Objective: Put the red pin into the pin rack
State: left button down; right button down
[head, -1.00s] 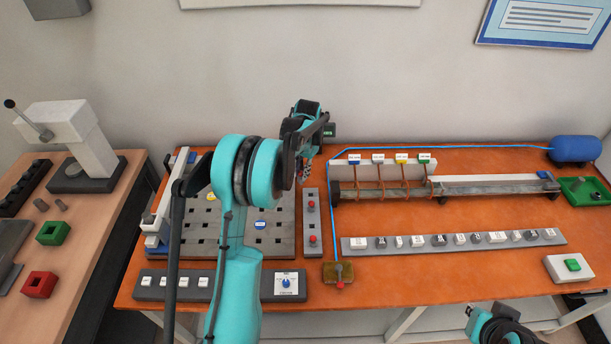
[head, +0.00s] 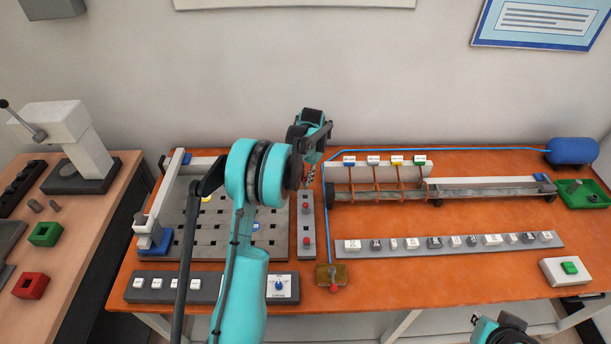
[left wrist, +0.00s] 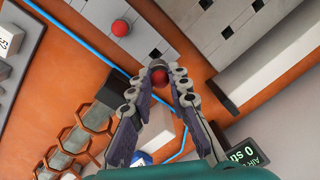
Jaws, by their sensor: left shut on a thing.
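My left gripper (head: 309,182) hangs over the far end of a narrow grey strip, the pin rack (head: 306,225). Two other red-headed pins stand in the rack, one nearer the middle (head: 305,207) and one nearer the front (head: 307,242). One rack pin also shows in the left wrist view (left wrist: 120,28). I cannot tell whether the held pin touches the rack. My right gripper is not seen.
A slotted grey plate (head: 190,250) lies left of the rack. A coil fixture (head: 385,187) and a blue hose (head: 324,225) lie to its right. A brass-coloured box with a red knob (head: 332,275) sits in front.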

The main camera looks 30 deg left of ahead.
aim_at(305, 187)
pick_arm(q)
jog(key=shift+f+b, duration=0.7)
jog(key=shift+f, duration=0.75)
jog(key=shift+f+b, duration=0.75)
jog(key=shift+f, duration=0.3)
jog(key=shift+f+b, duration=0.4)
jog(key=shift+f, duration=0.05)
jog(key=c, duration=1.4)
grip_release()
jog(key=shift+o, duration=0.2)
jog(key=shift+r, duration=0.15)
jog(key=r, duration=0.8)
jog(key=d+r, duration=0.1)
jog(key=r, duration=0.2)
jog(key=shift+r, duration=0.4)
jog(key=shift+s+f, duration=0.1)
